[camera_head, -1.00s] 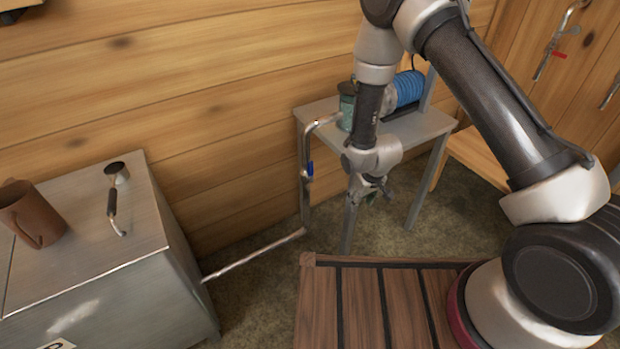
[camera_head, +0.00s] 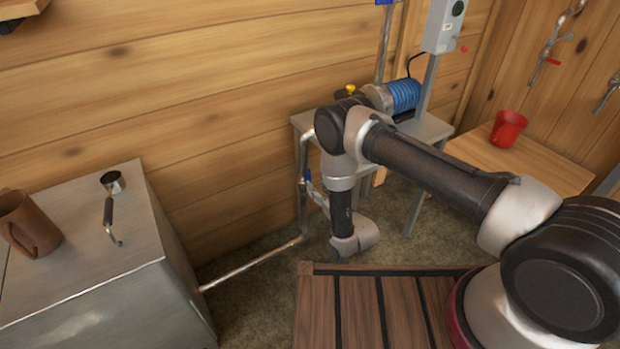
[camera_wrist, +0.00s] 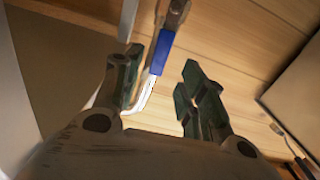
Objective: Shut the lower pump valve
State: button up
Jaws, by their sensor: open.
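The lower pump valve has a blue handle (camera_head: 308,176) on the upright metal pipe (camera_head: 303,215) left of the pump table. In the wrist view the blue handle (camera_wrist: 162,52) runs roughly in line with the pipe, below a metal valve body (camera_wrist: 174,12). My gripper (camera_wrist: 163,85) is open, with one dark green finger on each side of the handle in the picture. The handle appears nearer the left finger; I cannot tell whether they touch. In the head view my arm hangs beside the pipe, and my fingers are not clearly visible.
The pump with a blue ribbed motor (camera_head: 403,95) stands on the metal table (camera_head: 432,128). A metal evaporator box (camera_head: 90,270) with a brown mug (camera_head: 28,222) and ladle (camera_head: 110,205) is at left. A red cup (camera_head: 508,128) stands at right. The wooden wall is behind the pipe.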

aim_at(309, 176)
jog(key=x, duration=0.6)
grip_shut()
